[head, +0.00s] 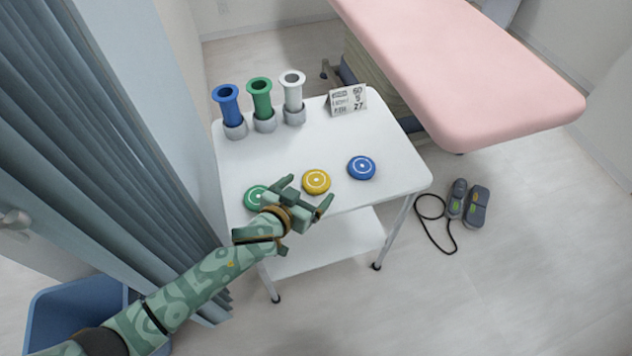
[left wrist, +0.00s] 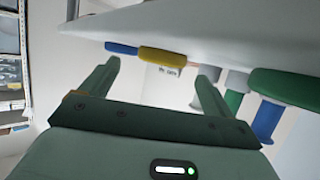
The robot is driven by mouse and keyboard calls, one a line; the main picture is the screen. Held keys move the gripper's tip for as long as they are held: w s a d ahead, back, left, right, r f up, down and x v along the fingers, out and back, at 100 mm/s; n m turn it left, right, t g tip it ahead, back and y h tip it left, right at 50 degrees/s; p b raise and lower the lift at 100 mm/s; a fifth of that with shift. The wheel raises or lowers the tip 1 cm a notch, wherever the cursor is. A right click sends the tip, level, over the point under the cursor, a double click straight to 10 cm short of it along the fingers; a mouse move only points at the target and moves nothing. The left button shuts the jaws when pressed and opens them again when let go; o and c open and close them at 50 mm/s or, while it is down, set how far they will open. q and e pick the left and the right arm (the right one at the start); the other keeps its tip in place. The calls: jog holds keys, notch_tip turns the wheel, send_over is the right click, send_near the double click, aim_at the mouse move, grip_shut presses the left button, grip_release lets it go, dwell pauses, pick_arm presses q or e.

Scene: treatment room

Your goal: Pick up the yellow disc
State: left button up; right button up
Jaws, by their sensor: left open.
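The yellow disc (head: 316,181) lies flat on the white table top, between a green disc (head: 257,197) on the left and a blue disc (head: 361,167) on the right. My left gripper (head: 306,194) is open and empty, just in front of the yellow disc at the table's near edge. In the left wrist view, which is turned upside down, the yellow disc (left wrist: 168,56) shows beyond and between the two open fingers, apart from them. My right gripper is not in view.
Blue (head: 229,106), green (head: 262,100) and white (head: 293,94) tubes stand in grey holders at the table's back left. A small sign (head: 347,100) stands behind the discs. A pink couch (head: 470,70) is at the back right, a curtain (head: 100,150) at the left.

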aim_at(312, 184)
pick_arm(q)
jog(key=shift+w+d+f+b, duration=0.25)
jog(key=shift+w+f, duration=0.25)
jog(key=shift+w, duration=0.15)
jog(key=shift+w+d+f+b, duration=0.15)
jog(key=shift+w+f+b, duration=0.1)
jog(key=shift+w+f, duration=0.3)
jog(key=shift+w+d+r, duration=0.15)
jog(key=shift+r, duration=0.2)
jog(key=c, duration=1.1)
